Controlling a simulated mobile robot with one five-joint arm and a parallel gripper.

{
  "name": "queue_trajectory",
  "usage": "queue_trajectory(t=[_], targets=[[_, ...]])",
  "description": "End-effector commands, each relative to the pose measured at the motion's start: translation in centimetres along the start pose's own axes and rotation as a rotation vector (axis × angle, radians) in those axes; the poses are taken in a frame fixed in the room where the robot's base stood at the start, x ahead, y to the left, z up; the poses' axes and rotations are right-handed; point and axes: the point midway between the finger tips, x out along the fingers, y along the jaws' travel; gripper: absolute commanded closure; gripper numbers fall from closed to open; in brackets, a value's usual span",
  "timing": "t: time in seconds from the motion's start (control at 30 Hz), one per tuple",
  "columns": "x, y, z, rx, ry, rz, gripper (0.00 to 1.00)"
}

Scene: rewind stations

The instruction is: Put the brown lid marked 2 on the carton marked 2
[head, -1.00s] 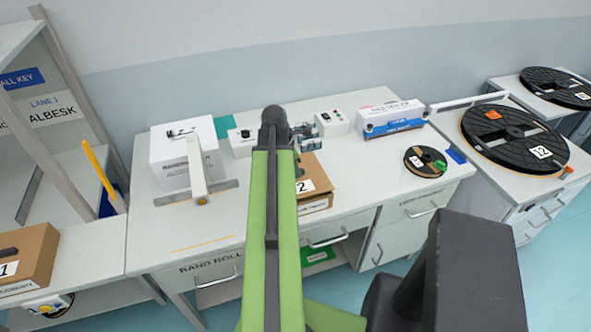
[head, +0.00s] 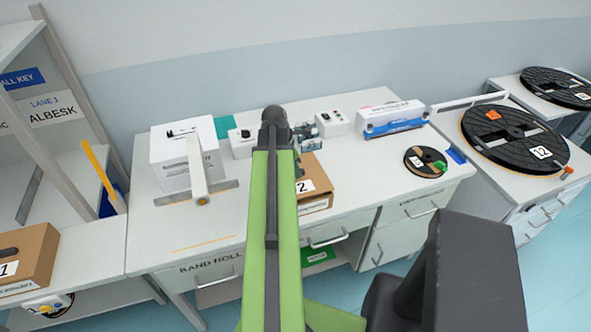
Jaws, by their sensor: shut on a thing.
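A brown carton marked 2 (head: 316,198) stands on the white bench, just right of my green arm. The arm covers its left part. Its brown top shows only in part, and I cannot tell whether that is a lid or the carton itself. No separate lid marked 2 can be made out. My arm reaches up the middle of the view to a dark joint above the bench.
A white box (head: 172,160) and a tape-like stand (head: 200,180) are left of my arm. A blue-and-white box (head: 393,118) and a small reel (head: 426,160) are at right. Another brown carton marked 1 (head: 35,258) is far left. The bench's front left is clear.

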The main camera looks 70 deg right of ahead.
Motion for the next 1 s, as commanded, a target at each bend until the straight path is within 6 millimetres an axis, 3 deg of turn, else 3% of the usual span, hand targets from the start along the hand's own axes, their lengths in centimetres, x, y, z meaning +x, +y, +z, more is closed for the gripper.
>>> queue_trajectory(t=[0.97,1.0], targets=[[2.4,0.0,-0.6,0.001,0.000,0.000,1.00],[2.2,0.0,-0.6,0.001,0.000,0.000,0.79]])
